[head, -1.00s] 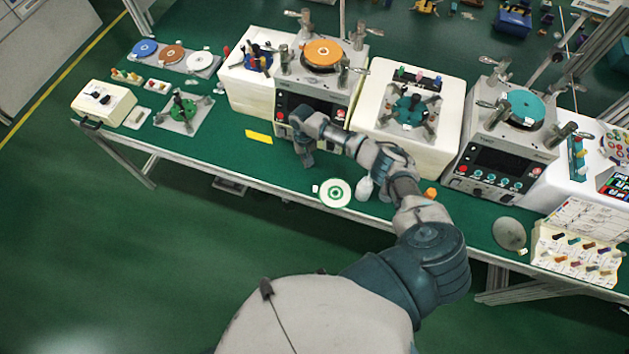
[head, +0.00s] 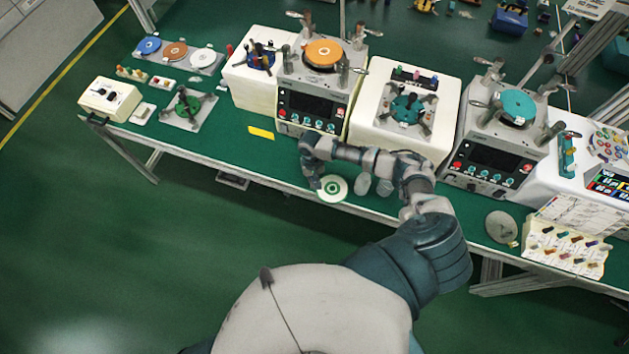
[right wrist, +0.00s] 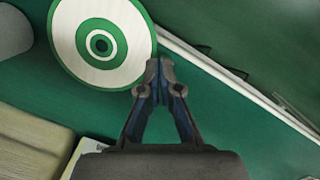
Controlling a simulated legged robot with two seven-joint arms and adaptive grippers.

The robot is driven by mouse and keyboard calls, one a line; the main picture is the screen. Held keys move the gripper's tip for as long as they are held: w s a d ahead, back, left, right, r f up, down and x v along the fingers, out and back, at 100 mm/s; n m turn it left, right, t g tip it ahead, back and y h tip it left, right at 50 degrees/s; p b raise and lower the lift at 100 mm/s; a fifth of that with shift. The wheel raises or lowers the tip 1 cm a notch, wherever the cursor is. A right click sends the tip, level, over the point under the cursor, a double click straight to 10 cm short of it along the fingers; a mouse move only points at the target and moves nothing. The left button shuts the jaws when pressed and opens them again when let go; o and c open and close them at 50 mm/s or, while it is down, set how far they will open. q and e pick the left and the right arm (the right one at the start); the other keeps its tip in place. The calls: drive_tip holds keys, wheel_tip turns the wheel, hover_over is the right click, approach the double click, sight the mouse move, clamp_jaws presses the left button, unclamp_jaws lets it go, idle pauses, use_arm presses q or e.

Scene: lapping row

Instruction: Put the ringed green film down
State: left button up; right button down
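The ringed green film (head: 333,189) is a white disc with green rings at the front edge of the green bench, left of a pale bottle. It also shows large at the upper left of the right wrist view (right wrist: 101,45). My right gripper (head: 318,186) points down at the film's left rim. In the right wrist view its fingertips (right wrist: 157,72) are together and overlap the film's edge. It looks shut on the rim; the pinched spot is hidden. The film shows no clear gap above the bench. My left gripper is not in view.
Machines with an orange disc (head: 323,53) and a teal disc (head: 516,106) stand behind my arm. A yellow strip (head: 261,132) lies left of my gripper. A pale bottle (head: 362,184) stands close right of the film. The bench's front edge is close below it.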

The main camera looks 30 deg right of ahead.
drive_tip(key=shift+s+a+f, duration=0.1)
drive_tip(key=shift+a+f, duration=0.05)
drive_tip(key=shift+f, duration=0.2)
drive_tip(key=w, duration=0.1)
drive_tip(key=w+d+b, duration=0.1)
drive_tip(key=w, duration=0.1)
drive_tip(key=w+d+b, duration=0.1)
drive_tip(key=w, duration=0.1)
drive_tip(key=shift+w+d, duration=0.1)
drive_tip(key=shift+w+d+b, duration=0.15)
drive_tip(key=shift+w+b, duration=0.1)
drive_tip(key=shift+b, duration=0.05)
drive_tip(key=shift+d, duration=0.1)
drive_tip(key=shift+w+r+p, duration=0.1)
drive_tip(key=shift+r+p, duration=0.55)
drive_tip(key=shift+p, duration=0.25)
drive_tip(key=shift+w+r, duration=0.1)
drive_tip(key=shift+w, duration=0.05)
drive_tip(key=shift+w+r, duration=0.15)
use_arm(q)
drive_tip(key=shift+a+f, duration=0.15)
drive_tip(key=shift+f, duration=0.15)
use_arm(e)
wheel_tip(320, 180, up, 11)
drive_tip(key=w, duration=0.1)
drive_tip(key=shift+w+d, duration=0.15)
drive_tip(key=shift+w, duration=0.15)
drive_tip(key=shift+d+f, duration=0.1)
drive_tip(key=shift+f, duration=0.1)
